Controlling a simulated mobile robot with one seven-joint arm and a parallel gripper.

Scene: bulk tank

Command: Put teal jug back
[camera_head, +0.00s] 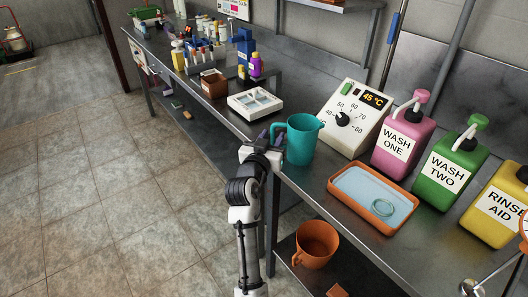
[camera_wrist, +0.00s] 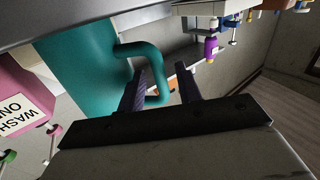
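The teal jug (camera_head: 302,141) stands upright on the metal counter near its front edge, left of the orange tray. In the wrist view, the jug (camera_wrist: 85,55) fills the upper left, with its handle (camera_wrist: 155,62) pointing toward my gripper. My gripper (camera_head: 275,140) is at the jug's left, on the handle side. In the wrist view, my gripper (camera_wrist: 162,85) is open, with its two dark fingers apart. The handle lies between the fingers, nearer the left one. I cannot tell whether a finger touches it.
Behind the jug is a control box (camera_head: 352,116) reading 45 °C. Pump bottles (camera_head: 402,140) stand to the right. An orange tray (camera_head: 346,206) holds bluish liquid and a ring. An orange jug (camera_head: 316,246) sits on the lower shelf.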

